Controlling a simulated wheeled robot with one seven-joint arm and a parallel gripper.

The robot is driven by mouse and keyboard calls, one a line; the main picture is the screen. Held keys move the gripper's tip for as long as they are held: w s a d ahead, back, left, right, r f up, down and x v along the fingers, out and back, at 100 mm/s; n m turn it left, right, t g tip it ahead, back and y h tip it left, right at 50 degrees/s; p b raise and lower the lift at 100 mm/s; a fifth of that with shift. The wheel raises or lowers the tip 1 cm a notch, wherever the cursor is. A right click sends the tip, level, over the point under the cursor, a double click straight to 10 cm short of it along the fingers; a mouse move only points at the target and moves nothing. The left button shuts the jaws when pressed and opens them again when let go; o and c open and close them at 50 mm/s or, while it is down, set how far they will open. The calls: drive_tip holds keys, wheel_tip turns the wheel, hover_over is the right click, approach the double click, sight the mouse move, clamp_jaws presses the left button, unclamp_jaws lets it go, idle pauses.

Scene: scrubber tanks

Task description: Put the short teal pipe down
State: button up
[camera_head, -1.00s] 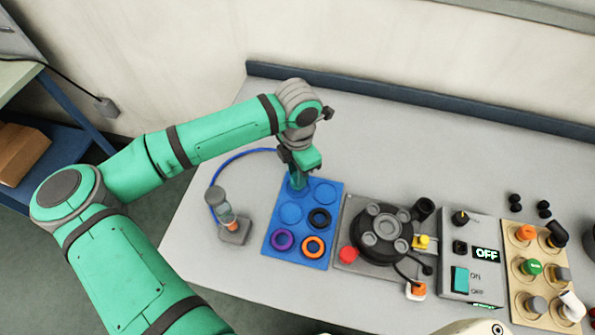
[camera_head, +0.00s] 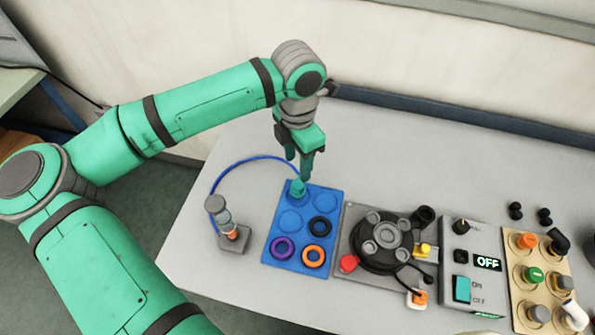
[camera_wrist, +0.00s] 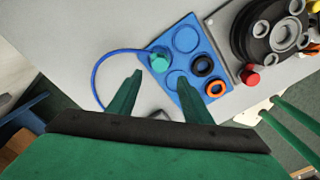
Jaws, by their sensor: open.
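The short teal pipe (camera_head: 297,188) stands in the back left round recess of the blue tray (camera_head: 283,238). In the wrist view the teal pipe (camera_wrist: 159,62) shows from above, beyond and between my fingertips. My gripper (camera_head: 305,170) is open and empty, a little above the pipe and apart from it. In the wrist view both fingers of my gripper (camera_wrist: 160,80) are spread with nothing between them.
The tray also holds a black ring (camera_head: 320,226), a purple ring (camera_head: 283,248) and an orange ring (camera_head: 313,256). A small stand with a blue hose (camera_head: 233,238) is left of it. A black rotary fixture (camera_head: 380,240), a switch box (camera_head: 470,270) and a tan fittings board (camera_head: 530,270) stand to the right.

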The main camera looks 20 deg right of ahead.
drive_tip(key=shift+r, duration=1.5)
